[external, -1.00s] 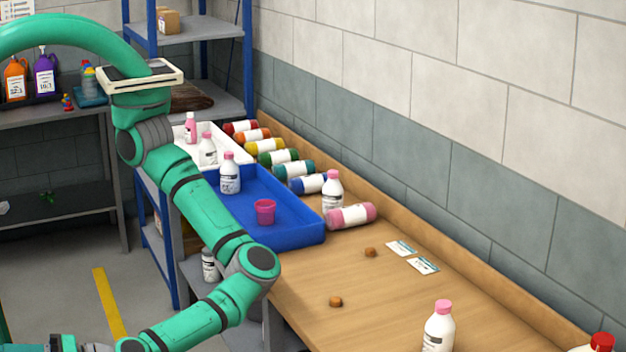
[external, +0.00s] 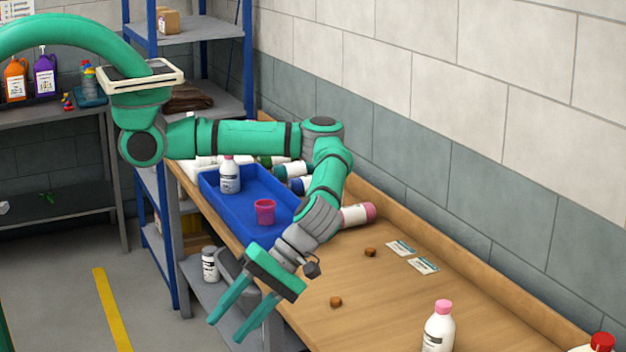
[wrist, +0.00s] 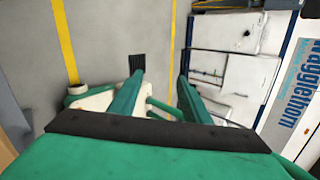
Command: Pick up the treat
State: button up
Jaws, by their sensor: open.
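Two small brown treats lie on the wooden table. One treat (external: 336,302) is nearer the front edge, and the other treat (external: 370,252) is farther back, near two cards. My gripper (external: 225,331) is open and empty, at the table's front edge, left of both treats and apart from them. The wrist view also shows my gripper (wrist: 160,85) with its two fingers spread and nothing between them. No treat shows in the wrist view; it faces the floor and other furnishings.
A blue tray (external: 309,205) holds a pink cup (external: 265,212) and a white bottle (external: 229,175). A pink-capped bottle (external: 439,328) stands at the front right. Two cards (external: 412,257) lie by the back. The wooden table (external: 400,295) is clear around the treats.

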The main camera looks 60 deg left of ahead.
jog(key=w+a+f+n+t, duration=0.1)
jog(key=w+a+t, duration=0.25)
jog(key=w, duration=0.65)
jog(key=w+a+t, duration=0.2)
jog(key=w+a, duration=0.3)
jog(key=w, duration=0.5)
jog(key=n+t, duration=0.1)
jog(key=t, duration=0.3)
send_near(335, 298)
jog(key=shift+g+y, duration=0.25)
jog(key=shift+y, duration=0.15)
jog(key=shift+d+f, duration=0.2)
jog(key=shift+f, duration=1.8)
jog(key=shift+d+f, duration=0.25)
jog(key=shift+f, duration=1.8)
grip_shut()
